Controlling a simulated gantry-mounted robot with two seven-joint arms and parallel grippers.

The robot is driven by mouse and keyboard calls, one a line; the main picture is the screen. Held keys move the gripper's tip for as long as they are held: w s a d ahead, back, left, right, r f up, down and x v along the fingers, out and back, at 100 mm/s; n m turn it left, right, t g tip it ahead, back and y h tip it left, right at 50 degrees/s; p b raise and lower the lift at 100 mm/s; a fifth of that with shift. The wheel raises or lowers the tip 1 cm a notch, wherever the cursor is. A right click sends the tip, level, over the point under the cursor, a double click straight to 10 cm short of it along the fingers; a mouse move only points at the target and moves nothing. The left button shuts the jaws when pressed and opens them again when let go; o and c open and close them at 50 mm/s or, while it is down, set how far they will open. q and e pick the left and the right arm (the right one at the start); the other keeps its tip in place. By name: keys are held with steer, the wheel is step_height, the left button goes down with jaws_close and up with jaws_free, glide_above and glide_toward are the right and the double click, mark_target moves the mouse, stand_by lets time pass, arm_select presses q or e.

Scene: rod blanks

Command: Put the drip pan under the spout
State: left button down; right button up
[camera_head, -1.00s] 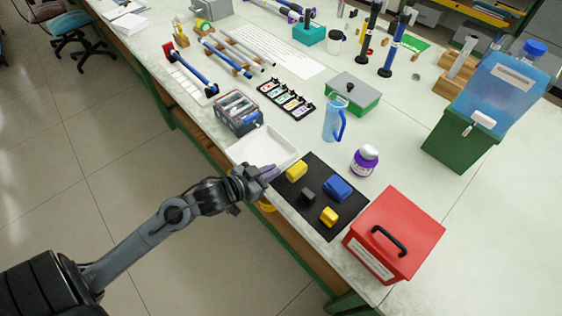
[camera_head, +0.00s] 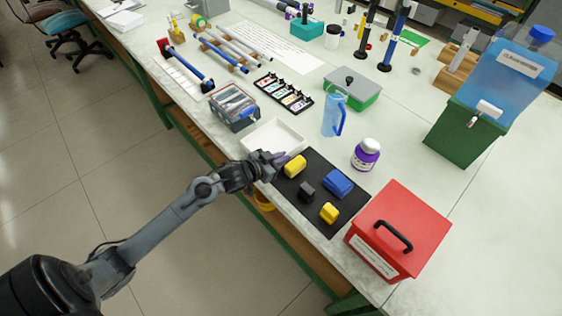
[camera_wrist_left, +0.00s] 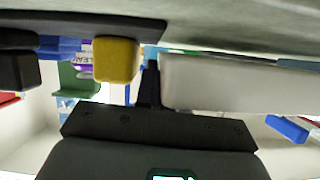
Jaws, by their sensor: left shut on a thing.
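The drip pan is a shallow white tray (camera_head: 273,136) near the table's front edge, left of the black mat. My left gripper (camera_head: 272,160) is shut on the pan's near wall. I cannot tell whether the pan touches the table. In the left wrist view the pan's pale wall (camera_wrist_left: 240,85) fills the right side, beside a dark finger (camera_wrist_left: 150,85). The spout is a white tap (camera_head: 487,110) on the blue water container (camera_head: 508,78), which stands on a green base (camera_head: 462,135) at the right. My right gripper is not in view.
The black mat (camera_head: 318,220) holds yellow, blue and dark blocks. The tabletop before the green base is clear.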

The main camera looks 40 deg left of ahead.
arm_select(q)
steer(key=shift+f, duration=0.6)
steer(key=shift+r, duration=0.1)
steer(key=c, duration=1.5)
jaws_free()
steer(key=shift+f, duration=0.2)
steer(key=shift+r, duration=0.15)
